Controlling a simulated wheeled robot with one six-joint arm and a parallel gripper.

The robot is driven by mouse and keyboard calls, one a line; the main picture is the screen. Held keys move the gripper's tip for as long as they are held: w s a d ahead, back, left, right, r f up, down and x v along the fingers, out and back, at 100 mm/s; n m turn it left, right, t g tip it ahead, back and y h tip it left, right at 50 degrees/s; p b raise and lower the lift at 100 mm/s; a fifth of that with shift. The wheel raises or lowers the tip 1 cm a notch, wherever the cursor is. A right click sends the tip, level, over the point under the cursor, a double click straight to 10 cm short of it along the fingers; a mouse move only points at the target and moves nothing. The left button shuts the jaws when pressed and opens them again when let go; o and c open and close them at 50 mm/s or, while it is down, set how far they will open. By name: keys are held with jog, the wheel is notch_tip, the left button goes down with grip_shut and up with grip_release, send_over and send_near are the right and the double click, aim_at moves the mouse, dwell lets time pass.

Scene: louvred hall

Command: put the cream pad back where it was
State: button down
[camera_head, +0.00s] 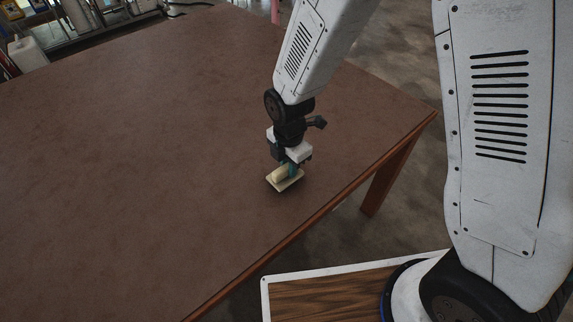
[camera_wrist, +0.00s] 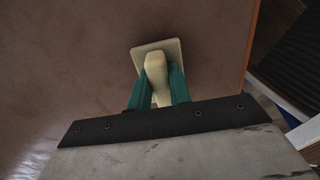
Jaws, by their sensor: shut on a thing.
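The cream pad (camera_head: 284,180) is a flat, squarish plate with a raised cream handle along its middle. It is at or just above the brown table top (camera_head: 140,150), close to the table's right edge; I cannot tell whether it touches. My gripper (camera_head: 289,168) points down over it and is shut on the handle. In the wrist view the pad (camera_wrist: 171,46) shows its flat plate beyond the two green fingers of my gripper (camera_wrist: 158,88), with the handle between them. The near part of the plate is hidden by the fingers and the gripper body.
The table top around the pad is bare, with wide free room to the left. The wooden table edge (camera_head: 330,207) runs close on the right, with grey floor beyond. A white container (camera_head: 28,54) stands past the table's far left side.

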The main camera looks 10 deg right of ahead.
jog(key=shift+f, duration=0.7)
jog(key=shift+f, duration=0.1)
jog(key=c, duration=1.3)
grip_release()
